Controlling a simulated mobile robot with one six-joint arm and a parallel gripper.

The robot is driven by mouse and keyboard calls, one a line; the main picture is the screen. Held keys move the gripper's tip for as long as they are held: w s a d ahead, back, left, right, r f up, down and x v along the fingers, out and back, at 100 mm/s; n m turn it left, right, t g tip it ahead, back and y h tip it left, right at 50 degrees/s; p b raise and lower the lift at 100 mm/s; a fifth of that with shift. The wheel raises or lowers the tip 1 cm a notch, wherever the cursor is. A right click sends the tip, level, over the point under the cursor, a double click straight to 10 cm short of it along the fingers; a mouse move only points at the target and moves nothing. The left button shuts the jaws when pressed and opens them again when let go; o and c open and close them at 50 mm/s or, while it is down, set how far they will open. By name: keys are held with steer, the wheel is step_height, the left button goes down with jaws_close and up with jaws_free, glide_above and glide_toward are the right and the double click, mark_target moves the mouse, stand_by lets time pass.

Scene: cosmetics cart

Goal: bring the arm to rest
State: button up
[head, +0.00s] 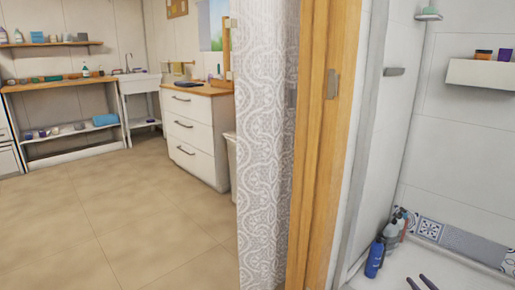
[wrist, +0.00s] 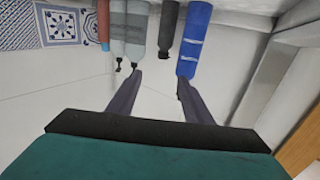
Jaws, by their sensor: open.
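My gripper (head: 421,283) shows at the bottom right edge of the head view, with only its two dark fingertips in frame. In the wrist view my gripper (wrist: 158,82) has its two dark fingers spread apart with nothing between them. Past the fingertips stand several bottles: a blue bottle (wrist: 194,40), a dark bottle (wrist: 167,30) and grey bottles (wrist: 134,35). The right finger overlaps the lower end of the blue bottle in the picture; I cannot tell whether they touch. In the head view the blue bottle (head: 375,258) stands on the shower floor by the grey bottles (head: 391,232).
A wooden door frame (head: 328,140) and a patterned curtain (head: 264,150) stand left of the shower. A white wall shelf (head: 480,75) holds small items. Beyond the curtain are a white drawer cabinet (head: 190,130), a shelf unit (head: 70,142) and open tiled floor (head: 120,220).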

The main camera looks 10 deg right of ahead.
steer(key=w+a+r+m+g+h+p, duration=0.1)
steer(key=w+a+m+g+h+p, duration=0.15)
steer(key=w+a+p, duration=0.4)
steer(key=w+a+r+m+g+h+p, duration=0.1)
steer(key=a+r+g+h+p, duration=0.2)
steer(key=a, duration=0.6)
steer(key=s+a+f+g+p, duration=0.1)
steer(key=s+a+g+p, duration=0.3)
steer(key=a, duration=0.6)
steer(key=s+a+f+g+p, duration=0.1)
steer(key=s+a+f+p, duration=0.1)
steer(key=a+p, duration=0.55)
steer(key=s+a+r+n+g+y+p, duration=0.1)
steer(key=s+a+r+g+y+p, duration=0.2)
steer(key=s+a, duration=0.7)
steer(key=s+a+r+g+y+p, duration=0.1)
steer(key=s+a+g+p, duration=0.3)
steer(key=s+a, duration=0.65)
steer(key=s+a+r+n+g+y+p, duration=0.1)
steer(key=s+a+r+g+p, duration=0.1)
steer(key=s+a+r, duration=0.3)
steer(key=s+a+r+n+g+y+p, duration=0.1)
steer(key=s+a+r+n+g+p, duration=0.1)
steer(key=s+a, duration=0.8)
step_height(320, 180, up, 3)
steer(key=shift+a+r+g+p, duration=0.1)
steer(key=shift+a+g+p, duration=0.1)
steer(key=shift+g+p, duration=0.65)
